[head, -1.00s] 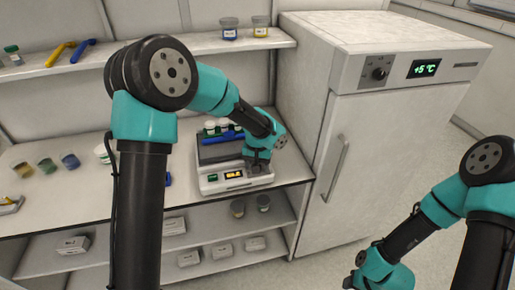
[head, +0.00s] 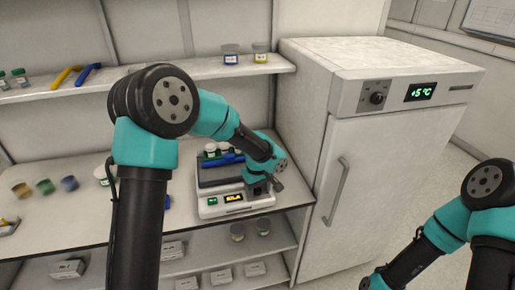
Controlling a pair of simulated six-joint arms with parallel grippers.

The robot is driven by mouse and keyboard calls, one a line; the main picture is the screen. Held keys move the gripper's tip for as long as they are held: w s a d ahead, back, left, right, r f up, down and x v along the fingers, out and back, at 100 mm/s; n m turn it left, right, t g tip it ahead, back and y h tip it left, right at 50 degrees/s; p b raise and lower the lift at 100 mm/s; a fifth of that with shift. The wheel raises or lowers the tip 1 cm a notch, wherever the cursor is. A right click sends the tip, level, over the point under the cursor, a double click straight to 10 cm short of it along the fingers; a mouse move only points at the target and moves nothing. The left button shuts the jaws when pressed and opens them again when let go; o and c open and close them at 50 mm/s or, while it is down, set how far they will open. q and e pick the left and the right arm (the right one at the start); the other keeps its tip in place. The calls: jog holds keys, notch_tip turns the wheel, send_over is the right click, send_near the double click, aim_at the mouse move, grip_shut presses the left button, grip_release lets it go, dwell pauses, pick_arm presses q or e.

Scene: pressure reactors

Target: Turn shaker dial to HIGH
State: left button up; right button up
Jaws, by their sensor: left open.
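The shaker (head: 212,208) stands on the bench, a white box with a dark platform and a lit yellow display (head: 234,198) on its front panel. A green-lit element shows left of the display. White-capped vials and a blue bar are on the platform. My left gripper (head: 260,190) is open at the right end of the shaker's front panel. The dial is hidden behind the gripper, and I cannot tell whether the fingers touch it. My right arm comes in at the lower right, and its gripper is out of the picture.
A white fridge (head: 300,205) with a +5 °C display stands right of the bench. A shelf (head: 200,62) with jars runs above. Several coloured jars (head: 45,187) stand on the bench at left. Boxes and jars sit on the shelf below.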

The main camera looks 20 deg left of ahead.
aim_at(258, 189)
pick_arm(q)
jog(key=shift+r+n, duration=0.3)
notch_tip(258, 189, up, 17)
dwell(0.4)
